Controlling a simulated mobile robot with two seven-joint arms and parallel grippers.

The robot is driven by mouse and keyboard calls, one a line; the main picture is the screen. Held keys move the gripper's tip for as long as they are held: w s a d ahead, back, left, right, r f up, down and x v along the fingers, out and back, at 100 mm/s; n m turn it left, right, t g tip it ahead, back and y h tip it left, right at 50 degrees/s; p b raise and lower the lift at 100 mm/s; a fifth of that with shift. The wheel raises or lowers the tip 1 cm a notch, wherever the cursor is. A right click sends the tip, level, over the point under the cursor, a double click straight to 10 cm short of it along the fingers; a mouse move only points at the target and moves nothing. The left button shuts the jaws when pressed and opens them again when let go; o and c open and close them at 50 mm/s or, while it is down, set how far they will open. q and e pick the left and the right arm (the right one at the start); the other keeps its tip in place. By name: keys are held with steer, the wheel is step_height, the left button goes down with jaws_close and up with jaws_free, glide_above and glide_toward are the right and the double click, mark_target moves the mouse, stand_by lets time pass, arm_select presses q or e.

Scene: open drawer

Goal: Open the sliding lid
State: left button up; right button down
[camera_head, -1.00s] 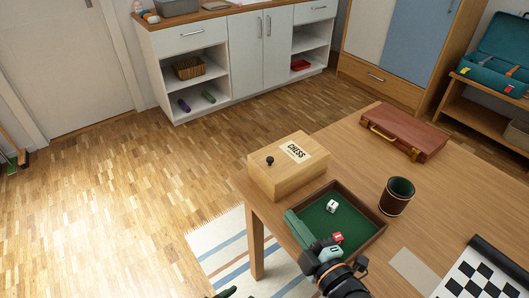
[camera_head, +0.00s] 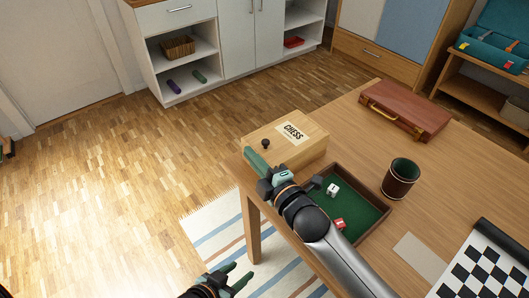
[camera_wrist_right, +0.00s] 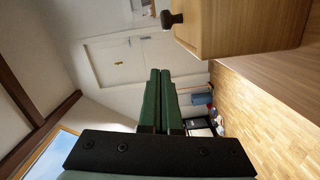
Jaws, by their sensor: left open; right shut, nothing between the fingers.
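The wooden chess box (camera_head: 303,149) stands on the table, its sliding lid (camera_head: 272,132) on top with a "CHESS" label and a small black knob (camera_head: 265,143) near the left end. The lid looks closed. My right gripper (camera_head: 252,158) is shut and empty, just in front of the box's left end and below the knob in the picture. In the right wrist view, its green fingers (camera_wrist_right: 159,78) are together, with the box (camera_wrist_right: 245,28) and knob (camera_wrist_right: 172,19) ahead to the upper right, apart from them. My left gripper (camera_head: 240,277) is open and empty, low beside the table over the rug.
A green-lined dice tray (camera_head: 377,222) with dice sits in front of the box, partly under my right arm. A dice cup (camera_head: 400,178), brown case (camera_head: 407,108), chessboard (camera_head: 487,265) and pale card (camera_head: 418,256) lie to the right. The table's left edge is close to the box.

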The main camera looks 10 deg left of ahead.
mark_target(316, 129)
arm_select(q)
steer(key=shift+w+d+r, duration=0.1)
steer(key=shift+w, duration=0.25)
arm_select(e)
steer(key=shift+w+d+f, duration=0.25)
steer(key=shift+w+d, duration=0.3)
steer(key=shift+w, duration=0.25)
steer(key=shift+w+d+f, duration=0.2)
steer(key=shift+w+d, duration=0.35)
steer(key=shift+w, duration=0.25)
